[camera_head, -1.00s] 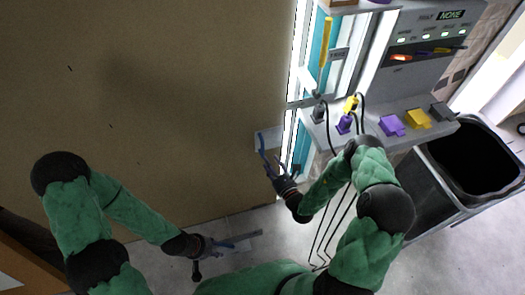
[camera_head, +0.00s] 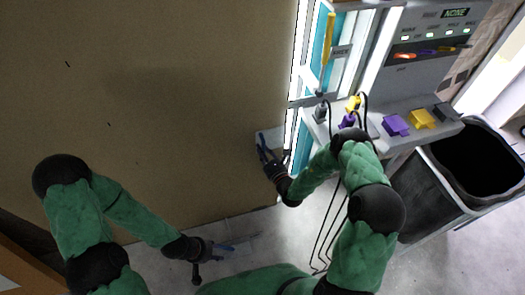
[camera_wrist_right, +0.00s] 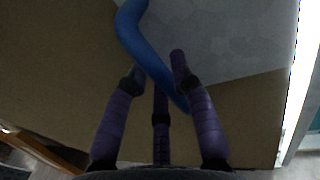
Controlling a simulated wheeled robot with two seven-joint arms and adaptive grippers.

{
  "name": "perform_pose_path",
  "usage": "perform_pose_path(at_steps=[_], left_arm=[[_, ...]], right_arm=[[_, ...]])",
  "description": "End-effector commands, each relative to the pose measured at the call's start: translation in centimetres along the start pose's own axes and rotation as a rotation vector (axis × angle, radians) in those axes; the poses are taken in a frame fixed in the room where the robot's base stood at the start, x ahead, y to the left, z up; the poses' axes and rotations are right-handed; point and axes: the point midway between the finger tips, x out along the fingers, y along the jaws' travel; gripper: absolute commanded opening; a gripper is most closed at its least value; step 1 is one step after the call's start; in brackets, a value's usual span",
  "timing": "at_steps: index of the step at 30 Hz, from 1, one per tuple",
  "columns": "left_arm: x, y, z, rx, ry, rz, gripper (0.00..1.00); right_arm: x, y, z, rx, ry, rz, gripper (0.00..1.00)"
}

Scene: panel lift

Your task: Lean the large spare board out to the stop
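The large brown board (camera_head: 180,95) fills the left and middle of the head view. A blue handle (camera_head: 262,145) sits on a grey plate near its right edge; this handle also shows in the right wrist view (camera_wrist_right: 143,40). My right gripper (camera_head: 274,160) is at this handle. In the right wrist view its fingers (camera_wrist_right: 160,80) are spread apart, with the handle running between and past them; firm contact cannot be told. My left gripper (camera_head: 214,247) is low, beside a second blue handle (camera_head: 228,246) near the board's lower edge. Its fingers are too small to read.
Right of the board stands a grey console (camera_head: 430,55) with lit indicators and a shelf holding purple and yellow blocks (camera_head: 396,125). Dark cables hang below it. A black bin (camera_head: 470,165) stands at the right. Pale floor shows below the board.

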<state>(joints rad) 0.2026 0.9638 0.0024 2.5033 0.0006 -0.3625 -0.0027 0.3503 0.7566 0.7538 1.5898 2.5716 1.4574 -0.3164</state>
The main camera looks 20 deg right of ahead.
Motion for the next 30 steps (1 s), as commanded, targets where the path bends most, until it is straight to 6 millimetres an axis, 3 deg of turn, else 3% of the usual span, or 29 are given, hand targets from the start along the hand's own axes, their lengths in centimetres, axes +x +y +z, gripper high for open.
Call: perform_pose_path(at_steps=[8, 11, 19, 24, 30], left_arm=[[-0.2, 0.1, 0.0, 0.0, 0.0, 0.0, 0.4], [-1.0, 0.3, 0.0, 0.0, 0.0, 0.0, 0.4], [-3.4, 1.2, 0.1, 0.0, 0.0, 0.0, 0.4], [-3.8, 1.4, 0.1, 0.0, 0.0, 0.0, 0.4], [-3.7, 1.3, 0.2, 0.0, 0.0, 0.0, 0.4]], right_arm=[[-0.4, 0.0, 0.0, 0.0, 0.004, -0.001, 0.0], [-2.1, 0.2, 0.0, 0.001, 0.019, -0.001, 0.0], [-8.9, 1.5, 0.2, 0.013, 0.065, -0.004, 0.0], [-10.6, 2.0, 0.5, 0.015, 0.069, -0.005, 0.0], [-10.8, 2.1, 0.4, 0.016, 0.07, -0.004, 0.0]])
